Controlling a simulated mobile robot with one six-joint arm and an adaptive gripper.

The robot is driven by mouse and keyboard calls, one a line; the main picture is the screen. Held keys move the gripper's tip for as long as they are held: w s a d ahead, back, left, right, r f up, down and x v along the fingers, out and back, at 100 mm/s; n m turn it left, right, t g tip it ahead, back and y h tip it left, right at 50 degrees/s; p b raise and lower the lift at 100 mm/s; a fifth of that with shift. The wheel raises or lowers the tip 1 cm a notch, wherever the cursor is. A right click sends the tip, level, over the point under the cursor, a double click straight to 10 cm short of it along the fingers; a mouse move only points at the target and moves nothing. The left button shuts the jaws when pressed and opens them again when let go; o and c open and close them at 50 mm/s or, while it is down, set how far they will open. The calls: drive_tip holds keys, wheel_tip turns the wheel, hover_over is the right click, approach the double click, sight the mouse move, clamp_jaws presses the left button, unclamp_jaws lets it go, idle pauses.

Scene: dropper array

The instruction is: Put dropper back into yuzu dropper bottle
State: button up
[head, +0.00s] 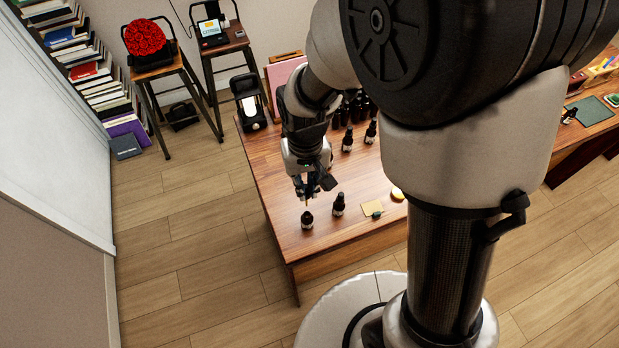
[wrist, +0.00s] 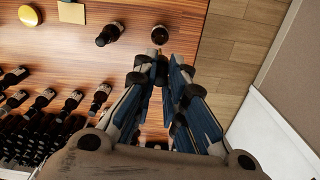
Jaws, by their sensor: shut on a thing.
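My gripper (head: 312,189) is over the near left part of the wooden table, pointing down, and is shut on a dropper. The dropper's dark cap (wrist: 161,67) shows between the fingertips in the wrist view. A thin part of it seems to hang below the fingers in the head view, but it is too small to make out well. A dark bottle without a cap (head: 307,221) stands upright just below my gripper. Its round top (wrist: 160,35) lies just beyond the fingertips in the wrist view, apart from them. Its label is too small to read.
A capped dropper bottle (head: 338,205) stands close by on the right; it also shows in the wrist view (wrist: 109,35). A yellow square (head: 371,208) and a yellow round thing (head: 398,193) lie farther right. Several dark bottles (head: 347,140) stand behind.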

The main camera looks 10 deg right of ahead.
sight(307, 197)
drive_tip(key=shift+s, duration=0.15)
drive_tip(key=shift+f+b, duration=1.55)
drive_tip(key=shift+f, duration=0.4)
drive_tip(key=shift+f, duration=0.1)
drive_tip(key=shift+f+b, duration=0.75)
drive_tip(key=shift+f+b, duration=1.2)
drive_tip(key=shift+f, duration=0.3)
